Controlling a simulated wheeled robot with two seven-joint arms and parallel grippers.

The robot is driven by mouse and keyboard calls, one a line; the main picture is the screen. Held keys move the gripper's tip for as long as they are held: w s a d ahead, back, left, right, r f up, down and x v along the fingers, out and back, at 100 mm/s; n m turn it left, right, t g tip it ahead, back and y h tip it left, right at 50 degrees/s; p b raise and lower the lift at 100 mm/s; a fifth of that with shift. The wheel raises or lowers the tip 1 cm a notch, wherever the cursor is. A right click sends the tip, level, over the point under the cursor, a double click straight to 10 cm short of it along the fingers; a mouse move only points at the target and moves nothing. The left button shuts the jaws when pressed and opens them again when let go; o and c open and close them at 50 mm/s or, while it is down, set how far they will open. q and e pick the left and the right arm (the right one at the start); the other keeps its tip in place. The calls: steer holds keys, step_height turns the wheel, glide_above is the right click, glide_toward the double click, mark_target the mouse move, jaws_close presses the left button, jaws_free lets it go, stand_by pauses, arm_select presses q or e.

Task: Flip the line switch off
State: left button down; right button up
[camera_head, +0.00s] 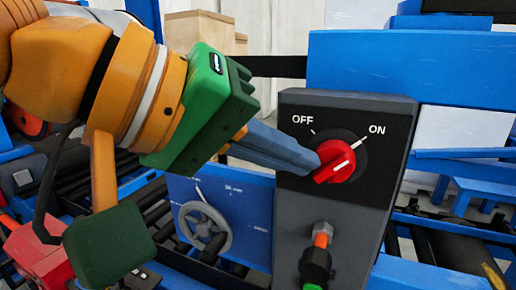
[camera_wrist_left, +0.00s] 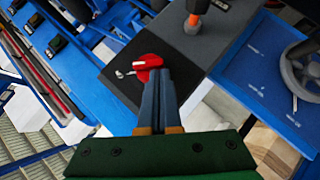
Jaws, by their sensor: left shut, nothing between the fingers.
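The line switch is a red rotary knob (camera_head: 340,160) on a black plate marked OFF and ON, on the front of a dark grey box (camera_head: 340,225). Its white pointer line is turned toward ON. The red knob (camera_wrist_left: 148,64) also shows in the left wrist view, just beyond the fingertips. My left gripper (camera_head: 312,164) comes in from the left with its blue-grey fingers shut and empty. The fingertips (camera_wrist_left: 159,72) are at the knob's left side in the head view, and I cannot tell whether they touch it. My right gripper is not in view.
Below the switch, an orange and black plug-like fitting (camera_head: 318,255) sticks out of the box. A blue panel with a grey handwheel (camera_head: 205,228) lies to the left. Blue machine frames (camera_head: 410,65) and rollers surround the box.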

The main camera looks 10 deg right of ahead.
arm_select(q)
steer(key=shift+f, duration=0.1)
steer(key=shift+h+b, duration=0.3)
steer(key=shift+b, duration=0.05)
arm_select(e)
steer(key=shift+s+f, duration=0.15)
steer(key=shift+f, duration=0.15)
arm_select(q)
steer(key=shift+w+a+f+n+g+h+b, duration=0.1)
steer(key=shift+f+n+g+h+b, duration=0.2)
steer(key=shift+n+b, duration=0.1)
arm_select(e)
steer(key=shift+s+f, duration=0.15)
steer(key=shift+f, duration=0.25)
